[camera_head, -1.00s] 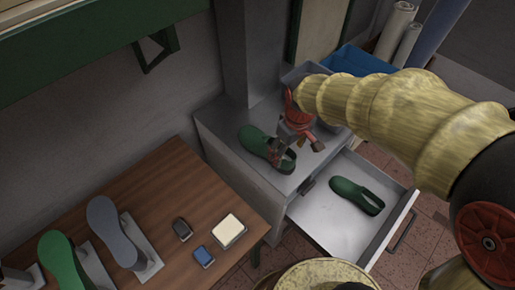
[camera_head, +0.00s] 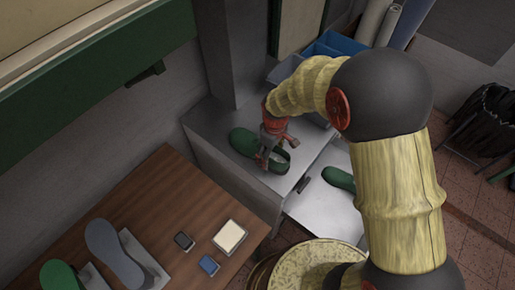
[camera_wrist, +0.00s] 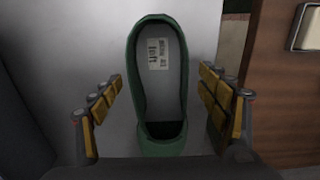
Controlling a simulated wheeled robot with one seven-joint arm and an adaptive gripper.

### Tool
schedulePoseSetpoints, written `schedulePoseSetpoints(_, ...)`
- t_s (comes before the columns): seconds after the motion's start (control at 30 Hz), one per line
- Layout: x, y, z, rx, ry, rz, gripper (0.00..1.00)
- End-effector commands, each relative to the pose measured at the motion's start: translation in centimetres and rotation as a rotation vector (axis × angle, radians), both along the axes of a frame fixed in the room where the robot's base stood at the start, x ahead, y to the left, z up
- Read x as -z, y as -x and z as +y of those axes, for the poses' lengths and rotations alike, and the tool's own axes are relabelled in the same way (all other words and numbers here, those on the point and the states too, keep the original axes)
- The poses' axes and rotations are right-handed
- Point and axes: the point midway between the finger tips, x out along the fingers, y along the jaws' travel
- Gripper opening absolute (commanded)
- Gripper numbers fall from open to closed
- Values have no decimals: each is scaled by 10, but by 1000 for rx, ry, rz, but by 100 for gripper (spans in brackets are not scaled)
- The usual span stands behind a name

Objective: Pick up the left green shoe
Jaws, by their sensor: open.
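A green shoe (camera_head: 243,142) lies on top of the grey cabinet (camera_head: 212,118). It also shows in the wrist view (camera_wrist: 134,95), with a white label on its grey insole. My gripper (camera_head: 268,160) is over the opening end of this shoe. In the wrist view my gripper (camera_wrist: 158,108) is open, with one finger on each side of the shoe and a gap on both sides.
Blue and grey bins (camera_head: 335,45) stand behind my gripper. A column rises at the cabinet's back.

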Motion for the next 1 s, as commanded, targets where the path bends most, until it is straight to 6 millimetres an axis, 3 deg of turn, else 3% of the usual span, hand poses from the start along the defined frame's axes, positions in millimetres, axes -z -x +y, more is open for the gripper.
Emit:
schedulePoseSetpoints(0.1,14,0,0,0,0,0,76)
schedulePoseSetpoints(0.33,15,0,0,0,0,-1,76)
schedulePoseSetpoints(1.0,14,0,0,1,0,-1,38)
